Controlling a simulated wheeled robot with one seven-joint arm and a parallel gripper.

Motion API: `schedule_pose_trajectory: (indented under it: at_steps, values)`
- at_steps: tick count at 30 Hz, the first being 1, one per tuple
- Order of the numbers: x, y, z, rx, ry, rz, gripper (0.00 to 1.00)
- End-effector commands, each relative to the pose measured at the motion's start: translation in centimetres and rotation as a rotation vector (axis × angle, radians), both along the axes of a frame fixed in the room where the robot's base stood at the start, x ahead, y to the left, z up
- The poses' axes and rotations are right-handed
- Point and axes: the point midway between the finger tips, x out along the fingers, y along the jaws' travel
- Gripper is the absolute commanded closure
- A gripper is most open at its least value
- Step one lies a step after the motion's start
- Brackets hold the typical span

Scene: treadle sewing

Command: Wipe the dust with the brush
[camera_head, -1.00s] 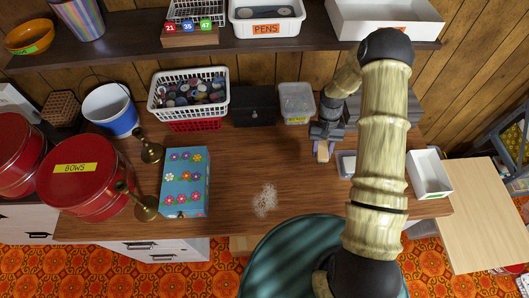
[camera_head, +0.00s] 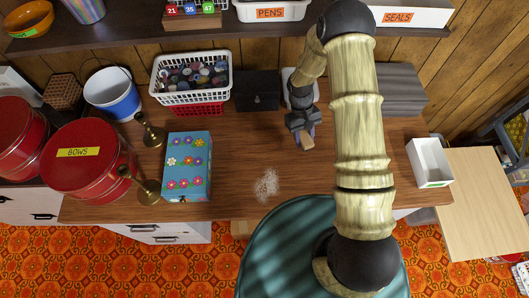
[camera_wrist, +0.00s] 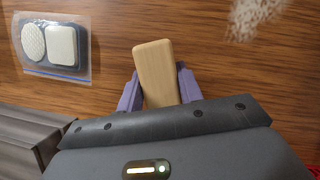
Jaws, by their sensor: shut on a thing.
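The dust (camera_head: 266,184) is a pale speckled patch on the brown wooden tabletop, near its front edge. It also shows at the upper right of the wrist view (camera_wrist: 254,16). My gripper (camera_head: 305,134) is over the table, behind and to the right of the dust, apart from it. In the wrist view, its purple fingers (camera_wrist: 157,90) are shut on a light wooden block-shaped piece, the brush (camera_wrist: 154,66). The wooden top of the brush also shows in the head view (camera_head: 307,141). Its bristles are hidden.
A flowered blue box (camera_head: 188,166) and brass candlesticks (camera_head: 148,190) stand left of the dust. A black box (camera_head: 257,91) and a basket of spools (camera_head: 191,98) are behind. A white bin (camera_head: 429,163) is at right. A clear packet (camera_wrist: 53,46) lies near my gripper.

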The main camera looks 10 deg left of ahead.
Motion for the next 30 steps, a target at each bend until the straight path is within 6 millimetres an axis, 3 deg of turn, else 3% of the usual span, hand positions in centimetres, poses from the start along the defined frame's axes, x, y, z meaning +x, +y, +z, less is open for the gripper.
schedule_pose_trajectory:
  at_steps: [1, 9, 15, 20, 30]
  values:
    - [-0.7, 1.6, 0.3, -0.003, -0.001, 0.096, 0.82]
    - [-4.8, 8.2, 1.0, -0.004, 0.007, 0.595, 0.82]
    - [-7.8, 11.7, 1.5, 0.001, 0.021, 0.9, 0.82]
    - [-8.8, 12.6, 1.6, 0.004, 0.03, 0.995, 0.82]
    - [-8.8, 12.7, 1.5, 0.005, 0.029, 0.998, 0.82]
